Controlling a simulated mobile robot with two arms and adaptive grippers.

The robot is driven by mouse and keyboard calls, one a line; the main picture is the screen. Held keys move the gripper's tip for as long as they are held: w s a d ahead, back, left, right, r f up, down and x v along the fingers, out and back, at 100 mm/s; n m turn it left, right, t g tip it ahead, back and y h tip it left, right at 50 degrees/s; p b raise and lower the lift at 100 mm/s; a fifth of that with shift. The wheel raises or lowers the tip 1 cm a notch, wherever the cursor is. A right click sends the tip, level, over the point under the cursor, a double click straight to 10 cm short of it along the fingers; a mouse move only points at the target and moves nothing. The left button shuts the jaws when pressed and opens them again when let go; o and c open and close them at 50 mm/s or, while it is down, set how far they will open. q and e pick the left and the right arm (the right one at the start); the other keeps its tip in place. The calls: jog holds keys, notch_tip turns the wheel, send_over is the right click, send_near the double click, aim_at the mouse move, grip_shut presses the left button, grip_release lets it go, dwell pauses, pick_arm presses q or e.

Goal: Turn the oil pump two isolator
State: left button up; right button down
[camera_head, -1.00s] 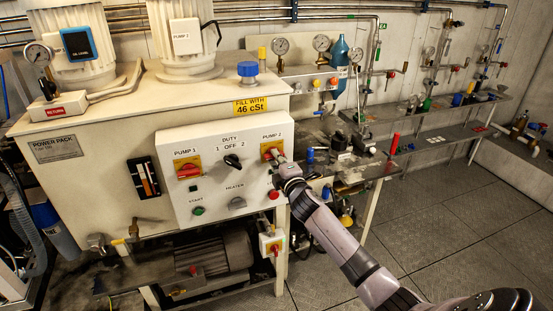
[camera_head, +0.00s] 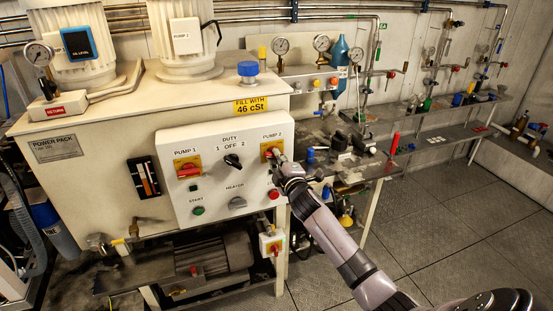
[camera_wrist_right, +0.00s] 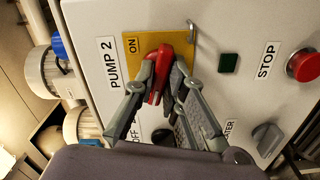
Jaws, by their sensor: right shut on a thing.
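The pump 2 isolator (camera_head: 268,149) is a red rotary handle on a yellow plate, at the upper right of the white control panel (camera_head: 220,196). In the right wrist view the red handle (camera_wrist_right: 163,62) sits between the fingers of my right gripper (camera_wrist_right: 158,88), which is shut on it. The word ON shows on the yellow plate (camera_wrist_right: 134,47) beside the handle. In the head view my right gripper (camera_head: 279,162) covers part of the isolator. My left gripper is not in view.
The pump 1 isolator (camera_head: 188,169), the black duty selector (camera_head: 233,161) and the heater knob (camera_head: 238,203) are on the same panel. A red stop button (camera_wrist_right: 303,65) is near the isolator. A shelf with bottles and tools stands to the right, above open floor (camera_head: 440,215).

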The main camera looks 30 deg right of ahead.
jog(key=shift+f+m+p, duration=0.15)
jog(key=shift+m+p, duration=0.4)
jog(key=shift+m, duration=6.85)
jog(key=c, duration=1.6)
grip_release()
jog(key=shift+c, duration=0.2)
jog(key=v, duration=1.2)
